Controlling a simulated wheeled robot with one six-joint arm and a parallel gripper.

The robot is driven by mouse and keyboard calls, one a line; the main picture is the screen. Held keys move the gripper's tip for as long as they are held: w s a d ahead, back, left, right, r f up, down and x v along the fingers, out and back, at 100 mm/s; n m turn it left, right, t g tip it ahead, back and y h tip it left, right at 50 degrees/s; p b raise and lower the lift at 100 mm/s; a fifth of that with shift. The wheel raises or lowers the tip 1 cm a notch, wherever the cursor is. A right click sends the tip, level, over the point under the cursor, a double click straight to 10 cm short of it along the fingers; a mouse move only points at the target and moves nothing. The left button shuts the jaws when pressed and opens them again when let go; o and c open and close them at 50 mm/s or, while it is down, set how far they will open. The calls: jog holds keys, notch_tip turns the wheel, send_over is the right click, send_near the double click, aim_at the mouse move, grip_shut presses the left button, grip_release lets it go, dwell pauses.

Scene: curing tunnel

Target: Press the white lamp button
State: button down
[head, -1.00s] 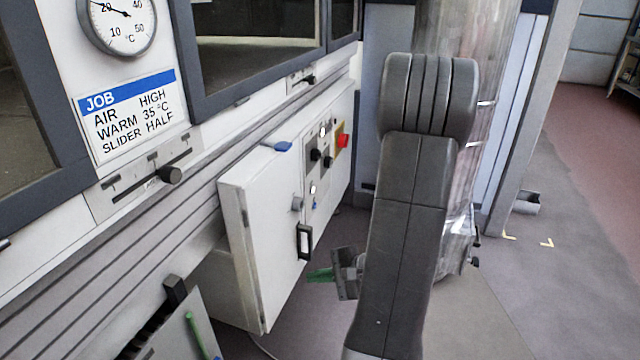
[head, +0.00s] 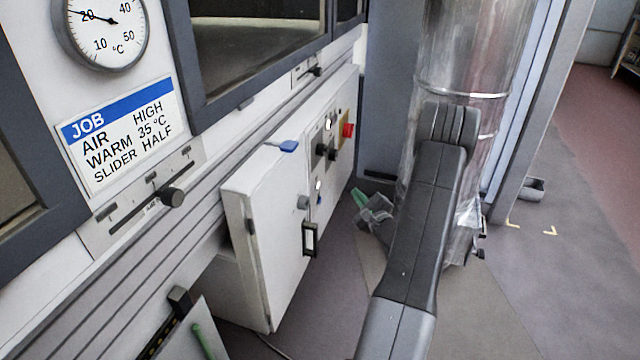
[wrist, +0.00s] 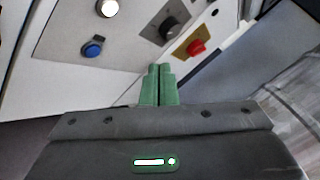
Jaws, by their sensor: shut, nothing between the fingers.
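The white lamp button (wrist: 107,8) glows at the top left of the wrist view, on the pale panel just above a blue button (wrist: 92,47). In the head view the white button (head: 318,185) is a small bright spot on the cabinet's control panel. My gripper (wrist: 158,70) has its green fingers shut together and empty, pointing toward the panel. The fingertips show below and right of the white button and look apart from the panel. In the head view my gripper (head: 360,197) is right of the cabinet, partly behind my arm.
A black knob (wrist: 168,27) and a red switch on a yellow plate (wrist: 197,46) are on the same panel. The cabinet door has a black-framed handle (head: 309,239). A wrapped column (head: 465,60) stands close behind my arm. Open floor lies at the right.

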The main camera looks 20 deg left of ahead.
aim_at(317, 185)
jog(key=a, duration=0.9)
dwell(0.3)
jog(key=shift+w, duration=0.1)
dwell(1.8)
jog(key=shift+a+b, duration=0.35)
jog(key=shift+b, duration=0.05)
jog(key=shift+a+b, duration=0.3)
jog(key=shift+a, duration=0.05)
dwell(0.6)
jog(key=shift+d, duration=0.1)
jog(key=shift+d+b, duration=0.35)
jog(key=shift+d, duration=0.3)
